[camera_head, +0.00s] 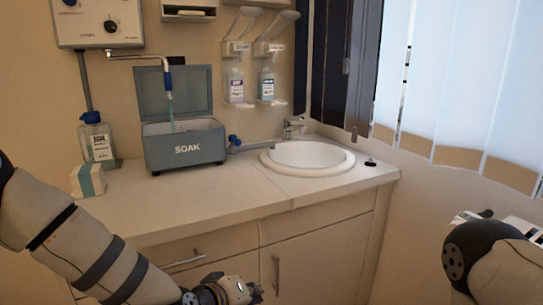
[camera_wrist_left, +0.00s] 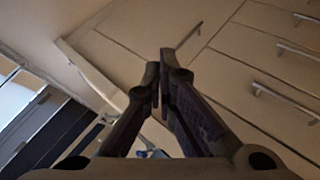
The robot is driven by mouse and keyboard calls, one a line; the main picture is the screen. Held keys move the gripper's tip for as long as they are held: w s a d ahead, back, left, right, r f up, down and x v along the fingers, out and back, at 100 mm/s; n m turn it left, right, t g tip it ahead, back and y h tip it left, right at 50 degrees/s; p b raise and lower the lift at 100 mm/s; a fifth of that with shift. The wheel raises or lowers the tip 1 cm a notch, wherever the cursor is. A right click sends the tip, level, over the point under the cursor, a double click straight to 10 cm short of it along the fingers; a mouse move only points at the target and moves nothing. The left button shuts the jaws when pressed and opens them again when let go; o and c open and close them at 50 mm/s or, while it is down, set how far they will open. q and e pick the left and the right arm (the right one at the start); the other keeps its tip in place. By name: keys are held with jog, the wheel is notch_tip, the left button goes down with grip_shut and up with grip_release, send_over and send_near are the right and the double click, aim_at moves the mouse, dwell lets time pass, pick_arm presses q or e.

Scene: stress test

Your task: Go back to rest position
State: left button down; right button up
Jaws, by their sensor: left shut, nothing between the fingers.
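My left arm (camera_head: 85,240) comes in from the left in the head view and reaches down in front of the cabinet. My left gripper (camera_head: 258,291) is low in front of the cabinet doors, below the counter edge. In the left wrist view, the left gripper's fingers (camera_wrist_left: 162,72) are together with nothing between them. Part of my right arm (camera_head: 490,258) shows at the right edge of the head view. My right gripper is outside the frames.
The white counter (camera_head: 225,198) holds an open box marked SOAK (camera_head: 187,147), a bottle (camera_head: 98,143), a small box (camera_head: 88,180) and a round sink (camera_head: 307,157). Cabinet handles (camera_head: 277,275) stick out near my left gripper. Window blinds (camera_head: 460,80) hang at the right.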

pick_arm(q)
jog(key=s+a+f+m+g+y, duration=0.1)
jog(key=s+a+f+m+g, duration=0.2)
jog(key=s+f, duration=0.8)
jog(key=s+a+f+g+y, duration=0.1)
jog(key=s+a+f+g, duration=0.1)
jog(key=s+a, duration=0.3)
jog(key=s+a+f+m+g+y, duration=0.1)
jog(key=s+a, duration=0.4)
jog(key=s, duration=0.9)
jog(key=s+a+f+g+y, duration=0.2)
jog(key=s+a+f+g, duration=0.1)
jog(key=s, duration=0.6)
jog(key=a+g, duration=0.1)
jog(key=a, duration=0.1)
jog(key=shift+s+a+f+g, duration=0.2)
jog(key=shift+s+a+g, duration=0.1)
jog(key=shift+s, duration=0.05)
dwell(3.5)
